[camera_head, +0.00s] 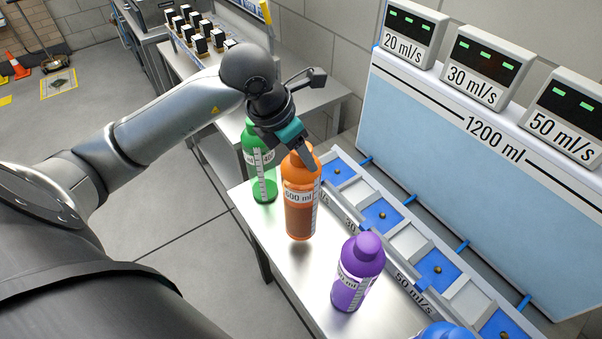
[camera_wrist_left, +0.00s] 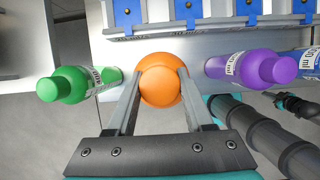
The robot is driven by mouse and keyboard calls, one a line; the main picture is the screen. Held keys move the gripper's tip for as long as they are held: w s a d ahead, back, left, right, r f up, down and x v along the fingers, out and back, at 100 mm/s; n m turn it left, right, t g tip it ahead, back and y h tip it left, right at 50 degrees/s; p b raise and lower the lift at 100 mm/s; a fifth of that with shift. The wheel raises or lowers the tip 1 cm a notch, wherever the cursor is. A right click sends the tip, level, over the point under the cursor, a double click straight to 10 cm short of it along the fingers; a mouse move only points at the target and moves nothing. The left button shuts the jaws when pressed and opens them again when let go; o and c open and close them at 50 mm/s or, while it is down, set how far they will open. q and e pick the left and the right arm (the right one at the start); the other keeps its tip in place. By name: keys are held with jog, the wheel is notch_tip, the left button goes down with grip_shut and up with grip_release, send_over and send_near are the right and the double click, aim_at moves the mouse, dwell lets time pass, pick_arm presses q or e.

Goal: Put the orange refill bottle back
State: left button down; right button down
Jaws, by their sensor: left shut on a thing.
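The orange refill bottle (camera_head: 299,208) is upright over the front shelf, between the green bottle and the purple bottle. My left gripper (camera_head: 301,158) is shut on its top. In the left wrist view the round orange top (camera_wrist_left: 160,82) sits between the two fingers of my left gripper (camera_wrist_left: 160,90). A shadow shows on the shelf below the bottle; I cannot tell for sure whether its base touches the shelf.
The green bottle (camera_head: 262,172) stands behind left, the purple bottle (camera_head: 357,272) in front right, and a blue bottle (camera_head: 447,331) at the bottom edge. Blue and white slots (camera_head: 381,215) line the shelf's back, below a large 1200 ml tank (camera_head: 470,165).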

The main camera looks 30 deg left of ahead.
pick_arm(q)
jog(key=shift+w+f, duration=0.1)
jog(key=shift+f, duration=2.85)
jog(key=shift+c, duration=1.4)
grip_release()
jog(key=shift+f, duration=0.1)
jog(key=shift+r, duration=0.2)
jog(key=v, duration=1.2)
